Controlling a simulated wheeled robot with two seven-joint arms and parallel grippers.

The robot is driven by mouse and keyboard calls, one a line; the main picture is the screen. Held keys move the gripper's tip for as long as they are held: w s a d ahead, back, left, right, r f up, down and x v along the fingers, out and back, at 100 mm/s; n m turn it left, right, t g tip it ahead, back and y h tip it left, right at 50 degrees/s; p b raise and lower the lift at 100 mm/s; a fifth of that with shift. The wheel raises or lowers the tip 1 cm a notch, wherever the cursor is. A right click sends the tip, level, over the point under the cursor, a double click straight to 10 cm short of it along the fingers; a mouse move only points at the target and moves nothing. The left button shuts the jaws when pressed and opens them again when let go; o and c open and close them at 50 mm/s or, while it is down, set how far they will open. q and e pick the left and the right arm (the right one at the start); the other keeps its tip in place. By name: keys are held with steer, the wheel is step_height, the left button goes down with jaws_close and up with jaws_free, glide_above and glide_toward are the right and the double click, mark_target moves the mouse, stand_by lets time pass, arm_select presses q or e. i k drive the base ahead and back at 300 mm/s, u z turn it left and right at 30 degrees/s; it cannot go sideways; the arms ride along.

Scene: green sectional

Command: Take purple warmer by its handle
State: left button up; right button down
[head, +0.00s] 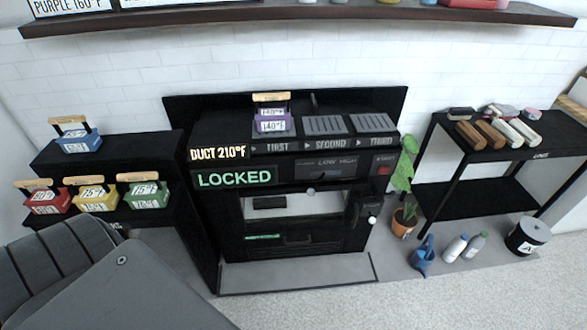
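The purple warmer (274,122) is a small block with white number labels, one reading 140°F. It stands upright on the left part of the black machine's top (227,125), above the label FIRST. Its light wooden handle (272,97) is on top, and nothing touches it in this view. Neither of my grippers can be seen in the head view.
The machine's panel reads LOCKED (234,179). Blue (78,145), red, yellow and green warmers stand on black stands at left. A black table (450,172) with rolls stands right. A shelf (300,20) runs above. A large grey shape fills the lower left.

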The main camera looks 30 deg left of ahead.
mark_target(269, 119)
steer(key=u, duration=0.95)
